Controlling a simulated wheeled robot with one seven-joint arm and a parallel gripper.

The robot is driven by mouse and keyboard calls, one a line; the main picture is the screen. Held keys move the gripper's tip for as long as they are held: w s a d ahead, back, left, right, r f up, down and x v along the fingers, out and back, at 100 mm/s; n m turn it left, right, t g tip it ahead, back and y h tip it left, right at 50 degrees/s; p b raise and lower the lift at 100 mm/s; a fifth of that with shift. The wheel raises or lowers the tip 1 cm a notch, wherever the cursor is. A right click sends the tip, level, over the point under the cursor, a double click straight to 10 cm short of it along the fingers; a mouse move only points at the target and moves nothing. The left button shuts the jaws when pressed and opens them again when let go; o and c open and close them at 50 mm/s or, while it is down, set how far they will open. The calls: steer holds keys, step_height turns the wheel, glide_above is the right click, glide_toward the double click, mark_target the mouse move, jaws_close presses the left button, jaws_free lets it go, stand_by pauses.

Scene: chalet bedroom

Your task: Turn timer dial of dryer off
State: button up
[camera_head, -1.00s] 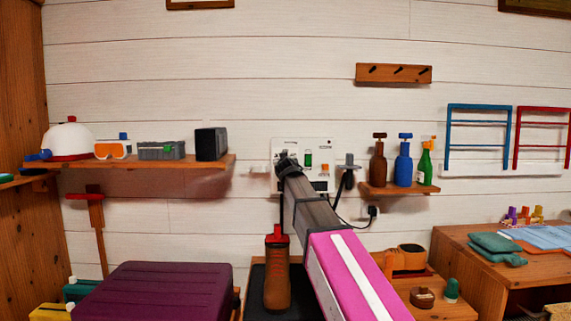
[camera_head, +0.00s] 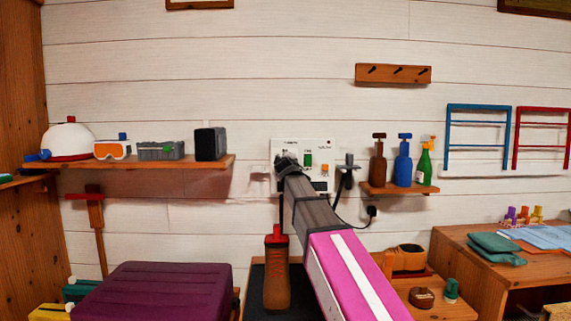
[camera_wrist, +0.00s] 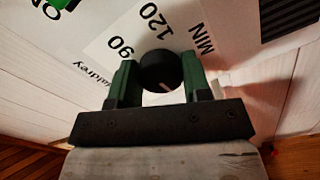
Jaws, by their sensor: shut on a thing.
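The dryer's white control panel (camera_head: 317,150) is mounted on the plank wall. In the wrist view the panel (camera_wrist: 105,30) shows the markings 90, 120 and MIN. The black round timer dial (camera_wrist: 160,72) sits between the two green fingers of my gripper (camera_wrist: 158,84), which is shut on it. A pale pointer line shows low on the dial's face. In the head view my gripper (camera_head: 283,164) is at the panel's left part and hides the dial.
A shelf (camera_head: 140,163) with a helmet, goggles and boxes is at the left. A small shelf (camera_head: 398,189) with bottles is right of the panel.

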steer(key=shift+n, duration=2.2)
steer(key=o, duration=0.9)
steer(key=shift+o, duration=0.2)
steer(key=shift+s, duration=0.15)
steer(key=s, duration=1)
steer(key=shift+s, duration=0.3)
